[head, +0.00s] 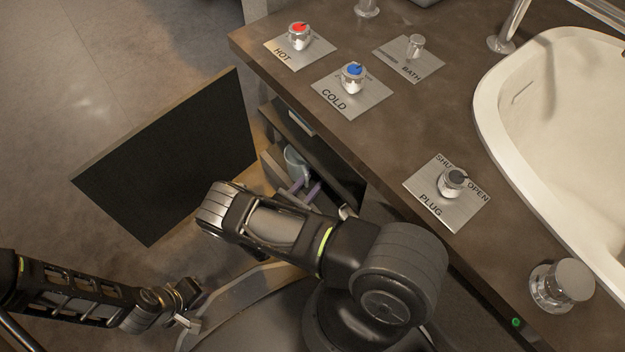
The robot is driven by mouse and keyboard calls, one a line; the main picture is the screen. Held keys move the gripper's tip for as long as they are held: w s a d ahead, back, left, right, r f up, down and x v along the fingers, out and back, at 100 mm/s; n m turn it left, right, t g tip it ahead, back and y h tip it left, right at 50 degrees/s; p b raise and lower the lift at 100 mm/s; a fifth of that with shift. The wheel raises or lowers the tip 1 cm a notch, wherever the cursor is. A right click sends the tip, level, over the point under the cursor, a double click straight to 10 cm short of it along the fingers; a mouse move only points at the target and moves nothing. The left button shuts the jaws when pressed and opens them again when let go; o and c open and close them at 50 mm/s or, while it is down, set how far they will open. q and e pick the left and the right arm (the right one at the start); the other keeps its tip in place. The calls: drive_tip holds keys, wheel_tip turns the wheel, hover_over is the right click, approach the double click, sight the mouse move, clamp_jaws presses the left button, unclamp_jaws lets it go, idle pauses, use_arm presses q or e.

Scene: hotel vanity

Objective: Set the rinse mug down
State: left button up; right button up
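The rinse mug (296,163), pale blue-grey, is in the open cabinet under the counter, and its lower part is partly covered. My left gripper (192,312) is low at the left, well away from the mug. Its fingers are small and dark, and their opening is unclear.
A dark cabinet door (175,155) stands open to the left. The brown counter (400,140) above carries the HOT knob (299,36), COLD knob (352,78), BATH control (415,46), PLUG knob (453,183) and a white basin (545,120). Its front edge overhangs the cabinet.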

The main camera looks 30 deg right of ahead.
drive_tip(key=o, duration=1.4)
drive_tip(key=shift+o, duration=0.2)
